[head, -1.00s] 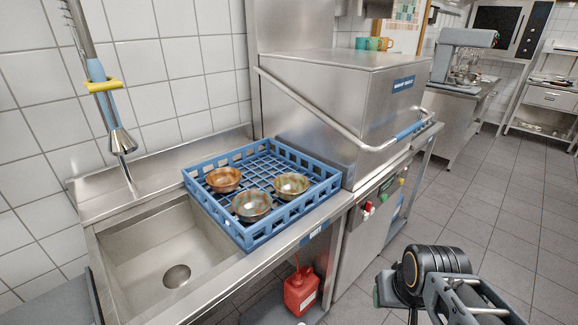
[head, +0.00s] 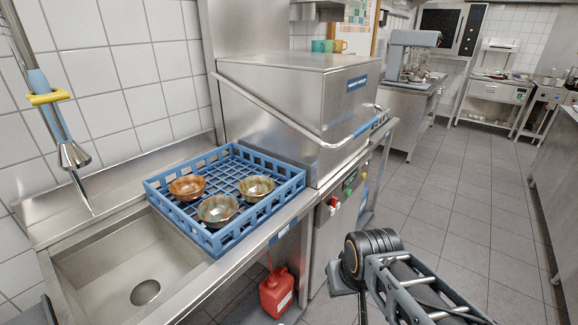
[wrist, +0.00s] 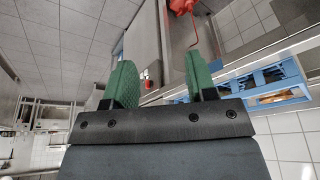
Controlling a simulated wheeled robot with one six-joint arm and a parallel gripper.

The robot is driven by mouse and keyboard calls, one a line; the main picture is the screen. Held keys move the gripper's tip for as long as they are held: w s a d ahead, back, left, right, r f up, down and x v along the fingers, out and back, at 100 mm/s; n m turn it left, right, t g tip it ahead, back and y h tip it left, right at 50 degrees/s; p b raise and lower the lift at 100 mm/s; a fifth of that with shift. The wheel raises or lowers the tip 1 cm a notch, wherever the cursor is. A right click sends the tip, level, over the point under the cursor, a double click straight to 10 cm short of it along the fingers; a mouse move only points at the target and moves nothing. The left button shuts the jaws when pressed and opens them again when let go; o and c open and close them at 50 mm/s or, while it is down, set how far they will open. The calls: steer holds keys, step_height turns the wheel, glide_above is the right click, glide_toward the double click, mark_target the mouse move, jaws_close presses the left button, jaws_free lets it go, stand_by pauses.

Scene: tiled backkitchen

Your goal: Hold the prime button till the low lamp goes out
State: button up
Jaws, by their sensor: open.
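The dishwasher's front control panel (head: 345,190) carries a red button (head: 333,202), a green one (head: 347,193) and a small dark display. The red button also shows in the wrist view (wrist: 147,84), seen upside down between my fingers. I cannot tell which control is the prime button, and no low lamp can be made out. A red jug (head: 277,292) with a thin red hose stands under the counter. My gripper (wrist: 161,76) has green pads spread apart with nothing between them. It is short of the panel; its fingers are not clear in the head view.
A blue rack (head: 225,240) with three bowls sits on the counter beside the sink (head: 130,275). The hood dishwasher (head: 300,105) has a bar handle across its front. Mugs stand on top. The tiled floor (head: 470,220) to the right is open.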

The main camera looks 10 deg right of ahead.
jaws_close()
stand_by(1.4)
